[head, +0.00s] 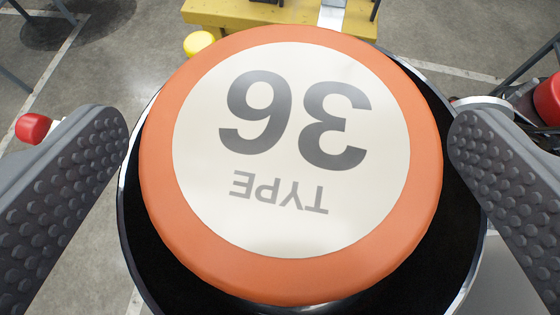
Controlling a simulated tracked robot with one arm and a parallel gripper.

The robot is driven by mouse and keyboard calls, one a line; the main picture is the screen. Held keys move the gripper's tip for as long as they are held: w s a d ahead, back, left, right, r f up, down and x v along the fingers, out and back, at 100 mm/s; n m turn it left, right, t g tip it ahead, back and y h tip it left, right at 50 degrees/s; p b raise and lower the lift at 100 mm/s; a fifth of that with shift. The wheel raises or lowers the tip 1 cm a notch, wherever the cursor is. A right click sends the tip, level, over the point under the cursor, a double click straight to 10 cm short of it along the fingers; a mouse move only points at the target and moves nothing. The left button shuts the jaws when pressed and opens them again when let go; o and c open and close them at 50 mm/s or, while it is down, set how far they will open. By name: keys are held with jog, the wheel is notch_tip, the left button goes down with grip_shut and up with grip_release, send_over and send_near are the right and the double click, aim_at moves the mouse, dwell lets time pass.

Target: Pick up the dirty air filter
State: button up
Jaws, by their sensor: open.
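A round filter (290,272) with an orange rim and a cream top fills the middle of the view. Its top reads "TYPE 36", upside down in the picture. It sits in or on a black round housing (150,225) with a shiny metal edge. My gripper (290,155) is open, with one grey studded finger on the left and one on the right of the filter. Neither finger appears to touch the orange rim. The filter's sides and underside are hidden, and I see no clear dirt on its top.
A yellow platform or frame (270,12) stands behind the filter. A yellow round cap (199,43) is near its left end. Red parts show at the left (33,128) and right (549,98) edges. Grey floor with pale lines lies beyond.

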jog(key=shift+x, duration=1.1)
jog(key=c, duration=1.5)
